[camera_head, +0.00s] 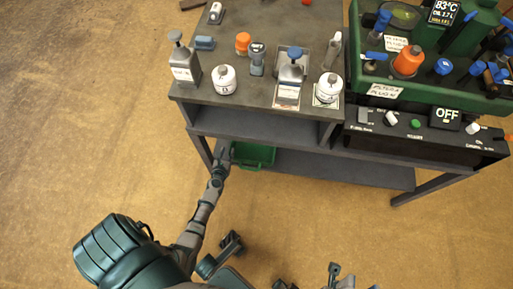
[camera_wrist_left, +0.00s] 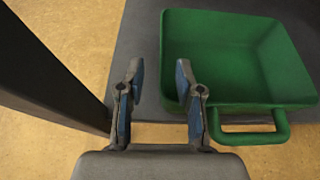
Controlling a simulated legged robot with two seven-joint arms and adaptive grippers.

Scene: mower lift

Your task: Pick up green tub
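The green tub (camera_head: 254,155) sits on the lower shelf of the bench in the head view, partly hidden by the tabletop and upper shelf. In the left wrist view the empty tub (camera_wrist_left: 235,55) fills the upper right, with its looped handle (camera_wrist_left: 252,138) facing me. My left gripper (camera_head: 220,168) reaches in at the tub's front left. In the left wrist view its two fingers (camera_wrist_left: 160,92) are apart with nothing between them. The right finger is close to the tub's left front corner; I cannot tell whether it touches.
A dark bench leg (camera_wrist_left: 50,70) stands close left of my left gripper. The tabletop (camera_head: 262,52) above holds bottles and jars, with a green machine (camera_head: 425,90) at right. The lower shelf (camera_head: 340,170) is clear right of the tub.

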